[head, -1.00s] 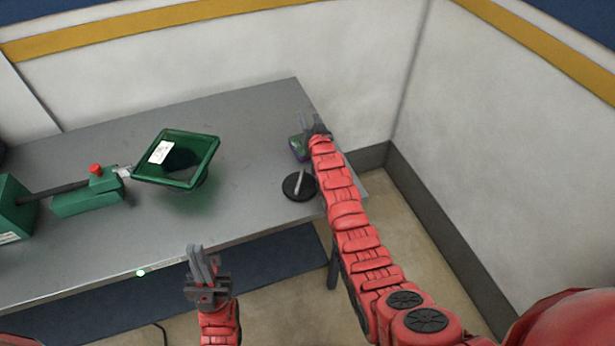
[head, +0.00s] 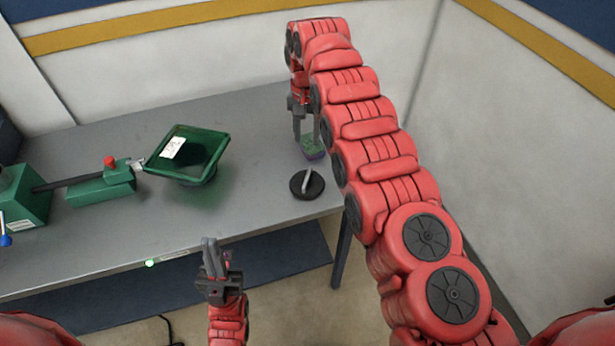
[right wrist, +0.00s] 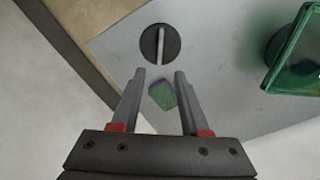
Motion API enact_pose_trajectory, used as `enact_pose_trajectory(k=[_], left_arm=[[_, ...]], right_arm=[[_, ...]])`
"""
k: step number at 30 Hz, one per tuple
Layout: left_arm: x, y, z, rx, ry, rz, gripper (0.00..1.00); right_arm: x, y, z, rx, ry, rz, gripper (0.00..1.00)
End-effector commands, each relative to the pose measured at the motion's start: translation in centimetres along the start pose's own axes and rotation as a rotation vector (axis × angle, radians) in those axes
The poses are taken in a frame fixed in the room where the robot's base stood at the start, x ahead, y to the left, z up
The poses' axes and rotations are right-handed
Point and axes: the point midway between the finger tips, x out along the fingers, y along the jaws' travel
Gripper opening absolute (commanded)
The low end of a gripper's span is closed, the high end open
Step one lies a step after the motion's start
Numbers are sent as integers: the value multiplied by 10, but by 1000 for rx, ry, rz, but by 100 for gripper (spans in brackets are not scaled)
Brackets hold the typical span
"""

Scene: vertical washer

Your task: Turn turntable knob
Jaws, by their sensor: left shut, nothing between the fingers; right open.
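The turntable knob is a round black disc (head: 307,184) with a raised grey bar handle across it, near the table's right front corner. It also shows in the right wrist view (right wrist: 149,43), beyond my fingertips. My right gripper (head: 307,138) points down over a small green and purple object (head: 313,147) behind the knob. That object shows between and below the open fingers in the right wrist view (right wrist: 163,94); I cannot tell whether they touch it. My left gripper (head: 211,247) is shut and empty, in front of the table's front edge.
A green square funnel-like tray (head: 187,180) stands left of the knob. A green device with a red button (head: 110,162) and a dark rod is further left. The grey table (head: 250,215) is clear between tray and knob. Walls stand behind and to the right.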

Motion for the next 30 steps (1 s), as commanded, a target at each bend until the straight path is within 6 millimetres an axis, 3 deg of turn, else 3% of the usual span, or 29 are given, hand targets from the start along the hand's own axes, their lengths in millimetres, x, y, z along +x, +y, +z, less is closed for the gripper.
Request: enact_pose_trajectory(k=[15,17,20,23,26,30], left_arm=[[-92,4,16,0,0,0,0],[-82,4,14,0,0,0,0],[-84,4,14,0,0,0,0],[-70,4,12,0,1,0,0],[-79,4,13,0,0,0,0],[-81,4,14,0,0,0,0]], right_arm=[[94,-1,-1,-1,3,-2,45],[96,0,-3,0,5,-1,45],[114,0,-2,1,4,-5,45],[131,0,0,-1,-2,0,45],[154,-2,-1,-3,0,-1,45],[165,-2,-2,-2,5,-3,45]])
